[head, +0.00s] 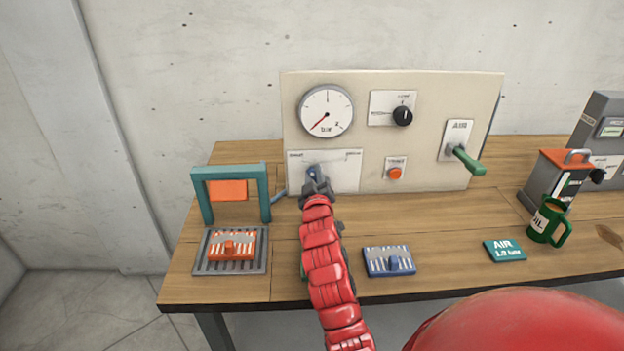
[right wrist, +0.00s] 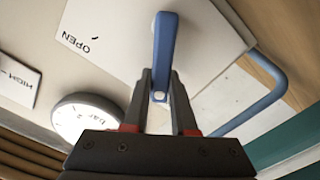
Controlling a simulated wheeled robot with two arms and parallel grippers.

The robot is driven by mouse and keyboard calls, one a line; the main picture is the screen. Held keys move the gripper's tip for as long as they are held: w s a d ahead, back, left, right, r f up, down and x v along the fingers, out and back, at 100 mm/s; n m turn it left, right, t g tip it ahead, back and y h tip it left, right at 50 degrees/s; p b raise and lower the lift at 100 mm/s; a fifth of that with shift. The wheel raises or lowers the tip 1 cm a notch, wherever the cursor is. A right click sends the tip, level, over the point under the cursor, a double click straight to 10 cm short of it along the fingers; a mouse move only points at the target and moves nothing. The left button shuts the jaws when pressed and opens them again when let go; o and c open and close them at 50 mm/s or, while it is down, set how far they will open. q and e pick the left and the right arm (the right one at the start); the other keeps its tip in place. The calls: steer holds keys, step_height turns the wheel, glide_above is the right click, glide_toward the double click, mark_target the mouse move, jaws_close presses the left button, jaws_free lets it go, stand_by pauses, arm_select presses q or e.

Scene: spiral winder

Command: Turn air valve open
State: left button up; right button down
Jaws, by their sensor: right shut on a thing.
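A blue lever (head: 313,171) stands in front of a white plate (head: 343,172) low on the panel's left. The plate has small print at both upper corners; the wrist view shows OPEN at one. My right gripper (head: 316,190) is shut on the blue lever, seen between its fingers in the right wrist view (right wrist: 164,55). The lever's pivot is hard to make out. A green-handled lever (head: 468,160) sits under an AIR label at the panel's right, well away from the gripper. My left gripper is not in view.
A gauge (head: 326,110) above has its red needle pointing lower left. A knob (head: 402,116) and orange button (head: 395,173) are to the right. A teal frame (head: 198,200), blue block (head: 389,260), AIR card (head: 505,250) and green mug (head: 546,222) are on the table.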

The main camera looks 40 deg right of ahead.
steer(key=m+b, duration=0.1)
steer(key=s+d+m+b, duration=0.1)
steer(key=m, duration=0.1)
steer(key=d+m+b, duration=0.1)
steer(key=m, duration=0.1)
steer(key=shift+s+d+r+b, duration=0.15)
steer(key=shift+s+r+b, duration=0.05)
steer(key=shift+r+b, duration=0.1)
steer(key=m, duration=0.1)
steer(key=d+m+b, duration=0.1)
steer(key=m, duration=0.1)
steer(key=shift+s+d+r, duration=0.1)
steer(key=shift+s, duration=0.25)
steer(key=shift+s+d+m+b, duration=0.3)
steer(key=shift+m+b, duration=0.2)
steer(key=shift+m, duration=0.5)
steer(key=shift+s+d+f+m, duration=0.15)
steer(key=shift+d+m, duration=0.15)
steer(key=shift+m, duration=0.3)
steer(key=shift+s+d+f+m, duration=0.1)
steer(key=shift+d+m, duration=0.15)
steer(key=shift+m, duration=0.35)
steer(key=shift+s+d+f+m+b, duration=0.15)
steer(key=shift+d+f+m+b, duration=0.1)
steer(key=shift+m, duration=0.4)
steer(key=shift+s+d+f+m+b, duration=0.1)
steer(key=shift+d+f+m, duration=0.1)
steer(key=shift+m, duration=0.45)
steer(key=c, duration=0.7)
jaws_free()
